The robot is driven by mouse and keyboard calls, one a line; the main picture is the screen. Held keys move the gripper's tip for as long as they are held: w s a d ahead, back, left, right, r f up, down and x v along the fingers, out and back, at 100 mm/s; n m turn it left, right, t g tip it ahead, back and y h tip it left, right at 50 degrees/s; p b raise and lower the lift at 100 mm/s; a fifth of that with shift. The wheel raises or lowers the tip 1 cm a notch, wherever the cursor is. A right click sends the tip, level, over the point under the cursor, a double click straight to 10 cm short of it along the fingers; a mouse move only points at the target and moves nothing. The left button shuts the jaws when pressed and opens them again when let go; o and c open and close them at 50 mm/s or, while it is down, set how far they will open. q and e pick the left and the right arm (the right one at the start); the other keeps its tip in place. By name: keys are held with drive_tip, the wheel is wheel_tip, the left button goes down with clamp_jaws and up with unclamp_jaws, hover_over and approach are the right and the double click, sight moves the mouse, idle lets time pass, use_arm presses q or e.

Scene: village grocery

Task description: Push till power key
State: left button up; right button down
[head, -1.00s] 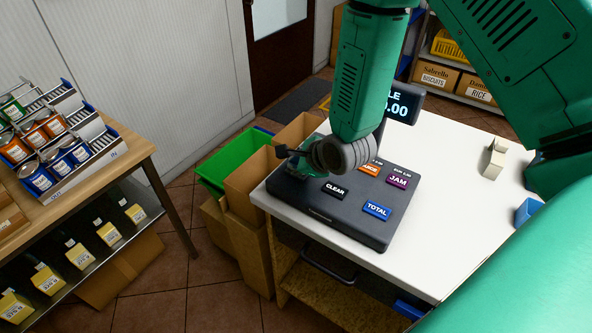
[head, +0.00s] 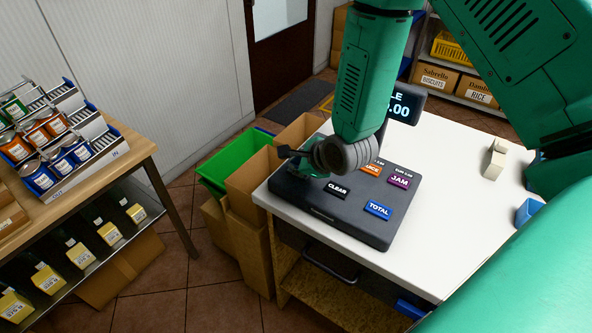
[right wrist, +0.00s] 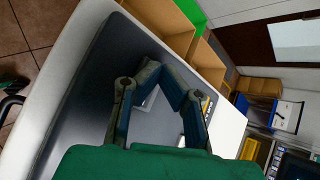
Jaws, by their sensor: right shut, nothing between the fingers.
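The till (head: 345,222) is a dark, flat slab on the white counter, with CLEAR (head: 337,190), TOTAL (head: 378,209), JAM (head: 399,181) and an orange key (head: 371,169) in sight. My right gripper (head: 292,154) is over the till's far left corner, fingers shut and empty. In the right wrist view the fingers (right wrist: 165,72) meet at their tips low over the dark till top (right wrist: 85,105). A pale patch (right wrist: 149,100) shows between the fingers; I cannot tell which key it is. No power key can be made out. Contact with the till cannot be told. My left gripper is out of view.
The till's display (head: 402,105) stands behind my right arm. A small cream block (head: 494,160) and a blue item (head: 528,212) are on the white counter (head: 450,230). Cardboard boxes (head: 250,185) and a green crate (head: 235,158) stand left of it. A can rack (head: 95,135) is at left.

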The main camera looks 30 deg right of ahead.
drive_tip(key=shift+f, duration=0.2)
drive_tip(key=shift+d+f, duration=0.25)
drive_tip(key=shift+d, duration=0.6)
drive_tip(key=shift+a+r+p, duration=0.35)
drive_tip(key=shift+a+r, duration=0.25)
drive_tip(key=shift+a, duration=0.2)
drive_tip(key=shift+s+a+r, duration=0.1)
drive_tip(key=shift+a, duration=0.15)
drive_tip(key=shift+d, duration=0.3)
drive_tip(key=shift+d+r+p, duration=0.3)
drive_tip(key=shift+r+p, duration=0.35)
drive_tip(key=shift+p, duration=0.1)
drive_tip(key=r+p, duration=0.1)
drive_tip(key=r, duration=0.1)
drive_tip(key=a+r+p, duration=0.1)
drive_tip(key=r+p, duration=0.1)
drive_tip(key=shift+r+p, duration=0.3)
drive_tip(key=shift+r, duration=0.05)
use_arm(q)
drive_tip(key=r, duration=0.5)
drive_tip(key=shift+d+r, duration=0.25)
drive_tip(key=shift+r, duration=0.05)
